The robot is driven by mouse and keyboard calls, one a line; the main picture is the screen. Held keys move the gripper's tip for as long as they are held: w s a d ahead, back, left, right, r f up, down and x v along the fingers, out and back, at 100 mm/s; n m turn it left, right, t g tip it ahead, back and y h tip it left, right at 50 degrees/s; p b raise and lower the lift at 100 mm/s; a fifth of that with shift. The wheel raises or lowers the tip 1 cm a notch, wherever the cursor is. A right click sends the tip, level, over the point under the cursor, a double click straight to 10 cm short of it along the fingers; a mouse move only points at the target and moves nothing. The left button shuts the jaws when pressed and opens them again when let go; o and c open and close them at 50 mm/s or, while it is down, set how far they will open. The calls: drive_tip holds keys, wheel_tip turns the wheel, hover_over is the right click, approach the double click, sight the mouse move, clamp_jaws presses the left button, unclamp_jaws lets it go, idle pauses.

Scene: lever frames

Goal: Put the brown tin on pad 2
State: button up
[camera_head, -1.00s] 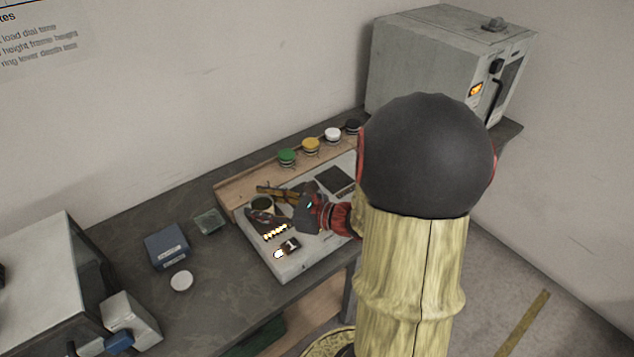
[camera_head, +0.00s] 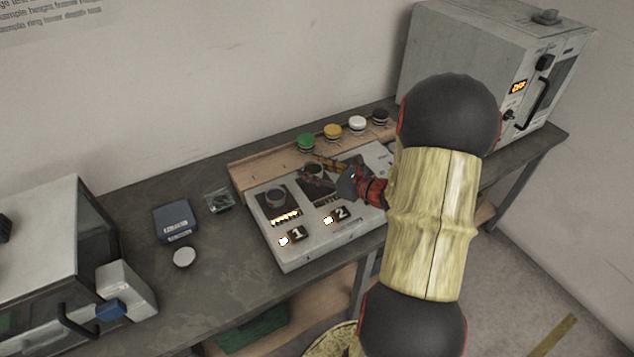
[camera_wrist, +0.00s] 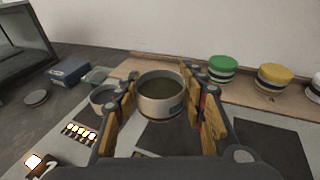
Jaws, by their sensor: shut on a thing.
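My gripper (camera_wrist: 158,100) is shut on an open-topped round tin (camera_wrist: 160,98), grey-brown outside and dark inside, held upright. In the head view the gripper (camera_head: 322,172) and the held tin (camera_head: 313,169) are over the dark square of pad 2 (camera_head: 311,188), behind the label "2" (camera_head: 341,214); fingers partly hide them. Whether the tin's base touches the pad cannot be told. A second tin (camera_head: 276,198) stands on pad 1, behind the label "1"; it also shows left of my fingers in the wrist view (camera_wrist: 103,96).
Green (camera_head: 306,141), yellow (camera_head: 332,131), white (camera_head: 357,124) and black lidded jars (camera_head: 380,117) line the wooden shelf behind. A grey oven (camera_head: 480,60) stands right.

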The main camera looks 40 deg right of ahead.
sight(316, 170)
drive_tip(key=d+f, duration=0.1)
drive_tip(key=w+d+f+b, duration=0.1)
drive_tip(key=shift+f, duration=0.3)
drive_tip(key=shift+w+d+f+b, duration=0.15)
drive_tip(key=shift+f+b, duration=0.35)
drive_tip(key=shift+f, duration=0.4)
drive_tip(key=shift+s+d+f+b, duration=0.1)
drive_tip(key=shift+f+b, duration=0.4)
drive_tip(key=shift+f, duration=0.4)
drive_tip(key=shift+f, duration=0.15)
drive_tip(key=o, duration=1.2)
